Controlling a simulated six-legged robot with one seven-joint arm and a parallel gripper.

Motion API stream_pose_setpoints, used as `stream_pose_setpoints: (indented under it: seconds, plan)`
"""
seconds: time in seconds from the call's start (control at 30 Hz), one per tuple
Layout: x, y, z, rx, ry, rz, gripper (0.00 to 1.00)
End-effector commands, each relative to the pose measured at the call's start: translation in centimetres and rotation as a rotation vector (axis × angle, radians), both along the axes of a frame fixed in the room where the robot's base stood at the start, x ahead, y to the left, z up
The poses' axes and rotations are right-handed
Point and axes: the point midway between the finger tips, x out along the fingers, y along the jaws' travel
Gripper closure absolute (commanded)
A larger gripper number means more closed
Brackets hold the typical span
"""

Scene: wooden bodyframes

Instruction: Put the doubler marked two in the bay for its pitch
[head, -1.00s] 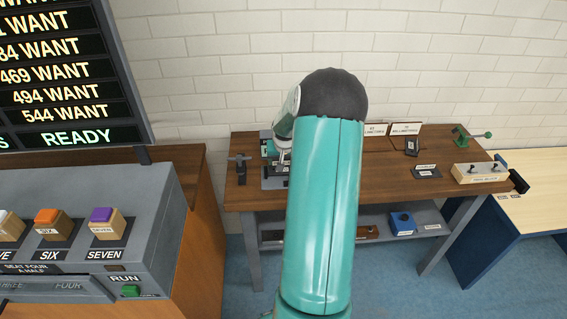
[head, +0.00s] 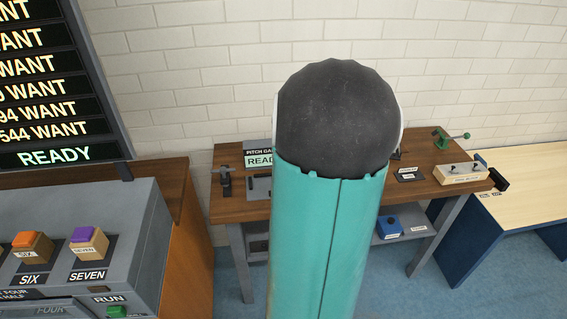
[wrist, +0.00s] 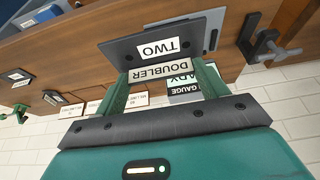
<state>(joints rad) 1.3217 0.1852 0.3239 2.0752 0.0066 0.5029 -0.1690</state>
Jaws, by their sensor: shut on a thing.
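The doubler marked TWO (wrist: 165,41) is a dark grey plate with white labels reading TWO and DOUBLER, upside down in the wrist view. My gripper (wrist: 161,72) is shut on it, with a green finger at each side of the DOUBLER label. It appears held above the wooden bench (head: 224,209). The pitch gauge (head: 258,158) shows READY at the back of the bench; it also shows partly behind the doubler in the wrist view (wrist: 186,88). Two white cards (wrist: 132,101) show in the wrist view, their text unclear. In the head view my arm hides my gripper, the doubler and the bench middle.
A dark clamp-like fixture (head: 225,180) stands at the bench's left end. A green tool (head: 450,137) and a pale block (head: 461,173) are at its right. A blue box (head: 389,227) sits on the lower shelf. A button console (head: 95,235) stands at left.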

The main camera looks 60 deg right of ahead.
Motion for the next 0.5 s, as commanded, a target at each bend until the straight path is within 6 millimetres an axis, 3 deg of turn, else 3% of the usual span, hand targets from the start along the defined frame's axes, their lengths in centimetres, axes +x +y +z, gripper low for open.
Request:
stream_pose_setpoints:
  seconds: [0.5]
  plan:
    - [-0.3,0.1,3.8,-0.003,-0.003,0.0,0.64]
